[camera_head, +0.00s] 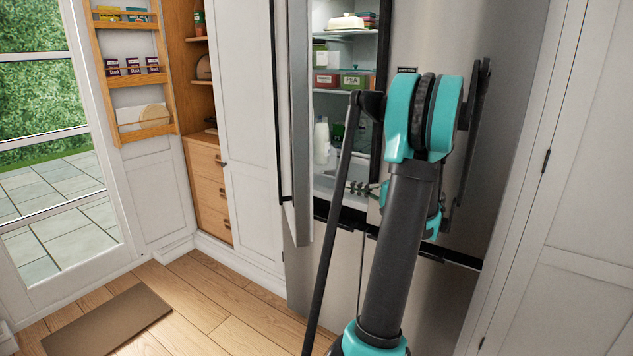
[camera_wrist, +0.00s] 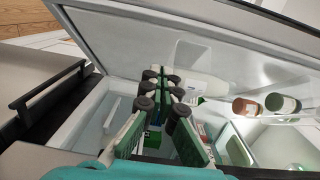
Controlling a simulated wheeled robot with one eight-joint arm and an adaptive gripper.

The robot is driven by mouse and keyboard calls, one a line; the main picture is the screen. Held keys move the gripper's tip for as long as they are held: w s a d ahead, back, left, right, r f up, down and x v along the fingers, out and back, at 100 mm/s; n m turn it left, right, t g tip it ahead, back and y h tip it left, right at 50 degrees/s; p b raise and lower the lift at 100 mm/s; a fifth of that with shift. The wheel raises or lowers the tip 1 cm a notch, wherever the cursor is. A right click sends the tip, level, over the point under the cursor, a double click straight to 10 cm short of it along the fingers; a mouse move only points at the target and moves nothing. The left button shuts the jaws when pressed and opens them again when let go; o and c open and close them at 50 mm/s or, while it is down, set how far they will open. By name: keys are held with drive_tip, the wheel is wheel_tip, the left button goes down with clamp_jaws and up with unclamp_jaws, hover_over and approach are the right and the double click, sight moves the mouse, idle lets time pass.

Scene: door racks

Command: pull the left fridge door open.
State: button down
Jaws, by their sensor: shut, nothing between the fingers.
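The left fridge door (camera_head: 302,130) stands open in the head view, swung out and seen nearly edge-on, with its dark bar handle (camera_head: 279,120) on the outer face. The lit fridge interior (camera_head: 345,60) shows to its right. My gripper (camera_head: 362,188) is at the lower part of the opening, right of the door, partly hidden by my arm. In the wrist view my gripper (camera_wrist: 161,92) has green-padded fingers, shut and empty, over the opening. The pale inner face of the left door (camera_wrist: 135,35) crosses the top of that view, apart from the fingers as far as I can tell.
The right fridge door (camera_head: 425,40) is closed, behind my arm. Bottles (camera_wrist: 282,104) sit in a clear door bin. Food boxes (camera_head: 357,81) stand on a shelf. A tall white cabinet (camera_head: 248,120) stands left of the fridge. The wooden floor (camera_head: 215,300) in front is clear, with a brown mat (camera_head: 108,320).

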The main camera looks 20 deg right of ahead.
drive_tip(key=s+a+x, duration=0.1)
drive_tip(key=x, duration=1.1)
drive_tip(key=shift+a+r, duration=0.25)
drive_tip(key=shift+a, duration=0.3)
drive_tip(key=shift+s+a, duration=0.1)
